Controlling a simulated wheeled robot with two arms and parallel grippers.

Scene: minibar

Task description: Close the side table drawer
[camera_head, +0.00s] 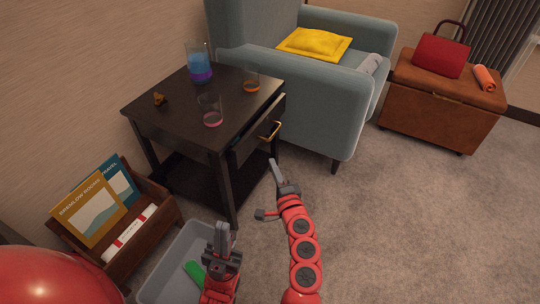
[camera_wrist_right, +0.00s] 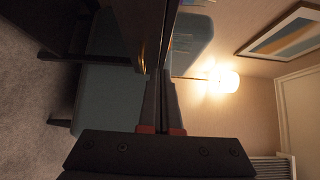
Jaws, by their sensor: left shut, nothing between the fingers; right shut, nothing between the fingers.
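The dark side table (camera_head: 185,110) stands at the upper left of the head view. Its drawer (camera_head: 246,145), with a brass handle (camera_head: 270,130), faces right and seems to stick out a little past the tabletop. My right gripper (camera_head: 274,165) is shut and empty, just below and in front of the drawer front. In the right wrist view its fingers (camera_wrist_right: 160,100) point toward a dark panel, and the brass handle (camera_wrist_right: 142,55) shows close to their tips. My left gripper (camera_head: 222,228) is shut and empty, lower left, above a grey bin.
On the tabletop are a blue-purple vessel (camera_head: 200,65), two glasses (camera_head: 251,82) (camera_head: 211,112) and a small orange item (camera_head: 159,99). A blue armchair (camera_head: 315,110) stands behind. A magazine box (camera_head: 150,225) and grey bin (camera_head: 165,270) sit left. Carpet right is clear.

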